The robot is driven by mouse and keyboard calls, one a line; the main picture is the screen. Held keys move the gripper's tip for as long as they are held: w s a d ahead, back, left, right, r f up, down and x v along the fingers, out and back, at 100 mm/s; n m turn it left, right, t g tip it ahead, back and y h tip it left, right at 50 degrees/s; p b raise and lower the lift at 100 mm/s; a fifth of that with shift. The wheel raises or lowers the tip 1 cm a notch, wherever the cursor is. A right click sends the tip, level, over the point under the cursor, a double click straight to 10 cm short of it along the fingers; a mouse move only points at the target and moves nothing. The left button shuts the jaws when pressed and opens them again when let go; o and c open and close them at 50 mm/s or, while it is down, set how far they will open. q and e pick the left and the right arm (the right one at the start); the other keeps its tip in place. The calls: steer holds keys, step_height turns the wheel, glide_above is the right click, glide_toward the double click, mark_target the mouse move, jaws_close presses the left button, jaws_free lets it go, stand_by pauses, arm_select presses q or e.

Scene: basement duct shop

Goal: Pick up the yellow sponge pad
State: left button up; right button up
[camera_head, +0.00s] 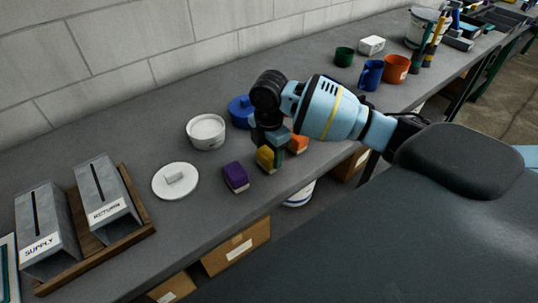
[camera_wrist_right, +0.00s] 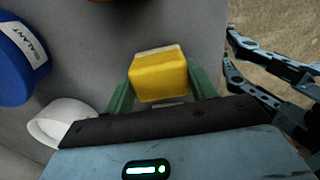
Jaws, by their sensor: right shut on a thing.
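The yellow sponge pad (camera_head: 265,159) is a small block with a pale lower layer, at the middle of the grey bench near its front edge. My right gripper (camera_head: 270,152) comes down over it from above and is shut on it. In the right wrist view the yellow sponge pad (camera_wrist_right: 158,76) sits between the two green fingers of the right gripper (camera_wrist_right: 162,92). I cannot tell whether the pad touches the bench.
A purple block (camera_head: 235,177) lies left of the pad and an orange block (camera_head: 298,144) right of it. A white bowl (camera_head: 207,133), a blue tub (camera_head: 239,112) and a white round lid (camera_head: 175,181) stand behind and left. Cups (camera_head: 396,69) stand farther right.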

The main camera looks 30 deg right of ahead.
mark_target(269, 151)
step_height(269, 151, up, 10)
steer(key=shift+f, duration=0.2)
arm_select(q)
steer(key=shift+w+a+r, duration=0.1)
steer(key=shift+w+r, duration=0.2)
steer(key=shift+r, duration=0.05)
arm_select(e)
steer(key=shift+r, duration=0.15)
